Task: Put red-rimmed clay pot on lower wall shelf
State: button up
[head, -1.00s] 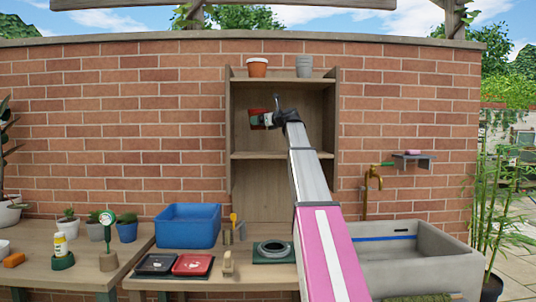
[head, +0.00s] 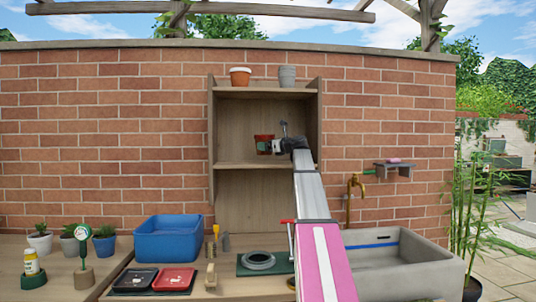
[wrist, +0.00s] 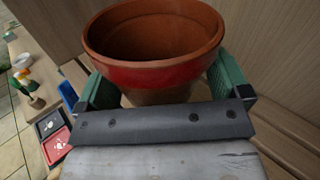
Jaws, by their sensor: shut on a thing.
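The red-rimmed clay pot (head: 263,142) is in my gripper (head: 278,146), just above the lower wall shelf (head: 232,165) in the head view. In the wrist view the pot (wrist: 152,74) is upright and its inside looks empty. The green fingers of my gripper (wrist: 165,82) are shut on its two sides. In the head view a small gap seems to show between pot and shelf board; I cannot tell for certain whether they touch. The pot's base is hidden in the wrist view.
A white-rimmed clay pot (head: 240,77) and a grey pot (head: 287,76) stand on the top board. Side panels (head: 315,125) bound the shelf. The lower board is clear left of the pot. A blue bin (head: 174,240) stands on the bench below.

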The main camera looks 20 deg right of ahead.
aim_at(268, 152)
jog(key=shift+f, duration=1.8)
jog(key=o, duration=0.9)
jog(key=shift+f, duration=0.1)
jog(key=shift+c, duration=0.2)
jog(key=shift+s, duration=0.2)
jog(key=v, duration=1.1)
jog(key=shift+s+d, duration=0.2)
jog(key=shift+s, duration=0.05)
